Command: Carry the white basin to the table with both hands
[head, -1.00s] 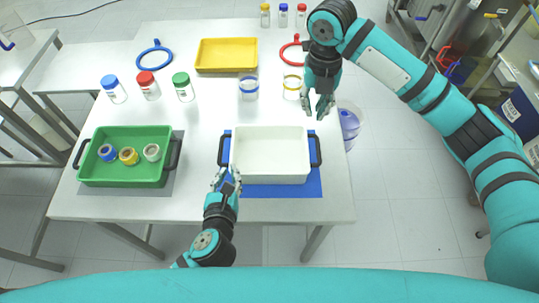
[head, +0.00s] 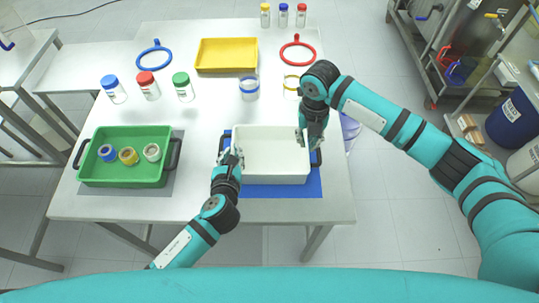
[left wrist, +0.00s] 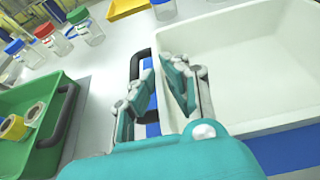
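The white basin (head: 270,153) sits on a blue mat (head: 285,191) on the white table (head: 110,206), with a dark handle on each side. It also fills the right of the left wrist view (left wrist: 255,60). My left gripper (head: 231,154) is at the basin's left side, by the left handle (left wrist: 140,65). In the left wrist view its fingers (left wrist: 155,90) are spread apart, with the handle just beyond them. My right gripper (head: 310,142) is over the basin's right rim, by the right handle (head: 318,157), which it partly covers. Its finger gap is too small to tell.
Jars with blue, red and green (head: 183,88) lids, a yellow tray (head: 226,65), rings and jars (head: 248,88) stand behind. A bucket (head: 349,130) is right of the table.

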